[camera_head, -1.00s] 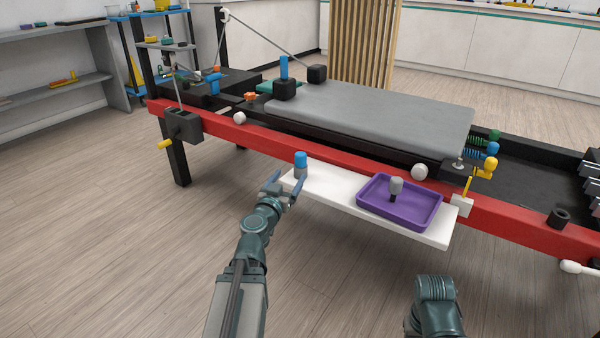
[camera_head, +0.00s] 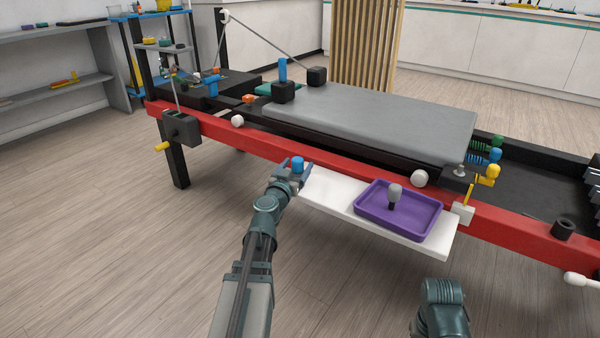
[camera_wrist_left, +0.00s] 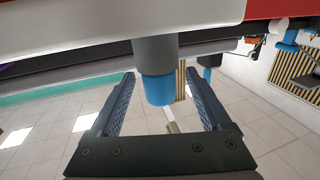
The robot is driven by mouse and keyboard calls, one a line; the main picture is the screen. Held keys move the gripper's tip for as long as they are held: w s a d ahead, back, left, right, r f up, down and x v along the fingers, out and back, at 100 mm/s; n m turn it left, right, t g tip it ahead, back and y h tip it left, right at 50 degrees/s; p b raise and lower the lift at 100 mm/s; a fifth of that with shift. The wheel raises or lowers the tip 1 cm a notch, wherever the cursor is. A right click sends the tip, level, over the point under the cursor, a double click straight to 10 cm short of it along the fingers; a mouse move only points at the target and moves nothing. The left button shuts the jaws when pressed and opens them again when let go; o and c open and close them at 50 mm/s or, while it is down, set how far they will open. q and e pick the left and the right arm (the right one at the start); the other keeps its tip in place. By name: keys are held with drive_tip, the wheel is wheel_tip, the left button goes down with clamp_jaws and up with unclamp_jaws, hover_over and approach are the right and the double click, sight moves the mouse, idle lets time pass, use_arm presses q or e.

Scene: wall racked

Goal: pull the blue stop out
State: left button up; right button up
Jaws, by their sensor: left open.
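The blue stop (camera_head: 297,164), a blue-topped grey cylinder, stands upright at the left end of the white shelf on the red rail. In the left wrist view its grey body and blue cap (camera_wrist_left: 158,90) hang down from the top, as that picture is turned over. My left gripper (camera_head: 291,172) is open, with a finger on either side of the stop. In the left wrist view gaps show between the cap and both fingers (camera_wrist_left: 160,95). The fingers hide the stop's lower part in the head view.
The white shelf (camera_head: 325,192) carries a purple tray (camera_head: 425,222) with a grey-topped peg (camera_head: 394,194) in it. The red rail (camera_head: 265,145) runs close behind the stop. White knobs (camera_head: 419,178) and a yellow-handled pin (camera_head: 488,177) stick out farther right. The floor in front is clear.

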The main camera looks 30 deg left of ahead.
use_arm(q)
drive_tip(key=w, duration=0.4)
drive_tip(key=shift+a, duration=0.35)
drive_tip(key=shift+s, duration=0.1)
drive_tip(key=shift+c, duration=0.3)
clamp_jaws()
